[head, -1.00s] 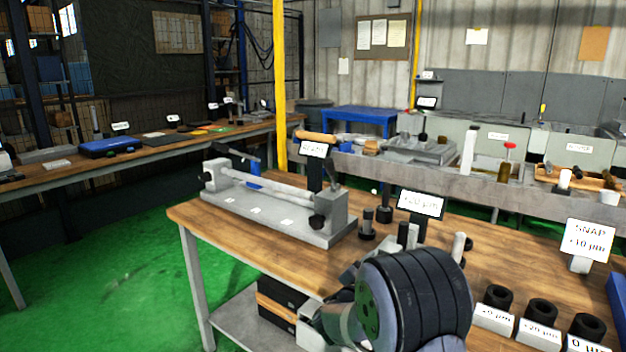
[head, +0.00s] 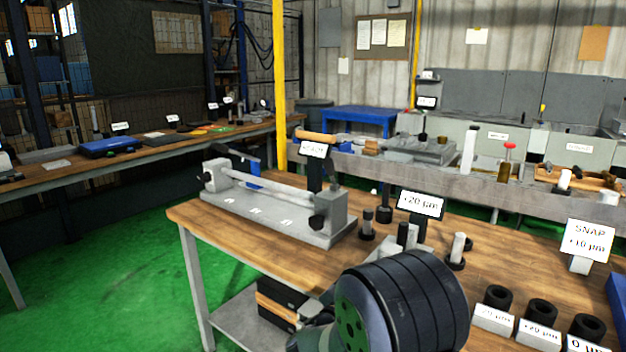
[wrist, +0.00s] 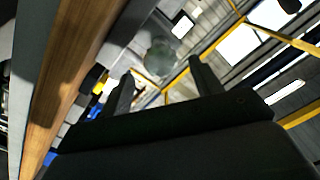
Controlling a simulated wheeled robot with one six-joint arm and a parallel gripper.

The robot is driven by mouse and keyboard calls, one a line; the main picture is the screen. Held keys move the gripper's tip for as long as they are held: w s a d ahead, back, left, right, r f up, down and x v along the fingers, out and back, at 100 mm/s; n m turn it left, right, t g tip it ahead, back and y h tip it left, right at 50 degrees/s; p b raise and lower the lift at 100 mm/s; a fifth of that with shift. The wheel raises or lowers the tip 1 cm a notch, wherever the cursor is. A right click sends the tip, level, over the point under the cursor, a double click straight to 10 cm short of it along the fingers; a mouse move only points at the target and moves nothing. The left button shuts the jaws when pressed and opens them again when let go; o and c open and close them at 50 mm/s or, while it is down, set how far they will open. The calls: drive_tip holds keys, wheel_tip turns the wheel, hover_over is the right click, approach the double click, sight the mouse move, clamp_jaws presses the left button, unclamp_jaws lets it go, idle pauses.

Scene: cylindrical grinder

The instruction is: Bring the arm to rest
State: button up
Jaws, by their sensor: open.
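My gripper (wrist: 160,85) shows in the wrist view as two dark fingers standing well apart, with nothing between them. It points towards the bright windows and yellow beams of the building. In the head view my arm's large dark ribbed joint fills the bottom middle, in front of the wooden workbench (head: 245,238). The gripper's fingers are hidden or out of frame there. The bench edge (wrist: 68,70) runs along the left of the wrist view, apart from the fingers.
A bench fixture with a long bar (head: 270,205) stands on the workbench. Black rings (head: 540,308) with label blocks and a SNAP sign (head: 588,240) stand at the right. A +20 µm sign (head: 420,204) stands behind my arm. Green floor (head: 110,275) at the left is clear.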

drive_tip(key=x, duration=0.7)
drive_tip(key=shift+w+d+f, duration=0.15)
drive_tip(key=shift+w+d, duration=0.05)
drive_tip(key=shift+w, duration=0.1)
drive_tip(key=shift+s+a+m+b, duration=0.1)
drive_tip(key=shift+m+b, duration=1.05)
drive_tip(key=shift+m, duration=0.05)
drive_tip(key=m+b, duration=0.2)
drive_tip(key=m, duration=0.1)
drive_tip(key=m+b, duration=0.5)
drive_tip(key=m, duration=0.1)
drive_tip(key=m+b, duration=0.3)
drive_tip(key=m, duration=0.1)
drive_tip(key=shift+m+b, duration=0.3)
drive_tip(key=m+b, duration=0.2)
drive_tip(key=m, duration=0.1)
drive_tip(key=shift+b, duration=0.3)
drive_tip(key=m+b, duration=0.2)
drive_tip(key=m, duration=0.2)
drive_tip(key=shift+b, duration=0.3)
drive_tip(key=shift+m, duration=0.5)
drive_tip(key=shift+r, duration=0.25)
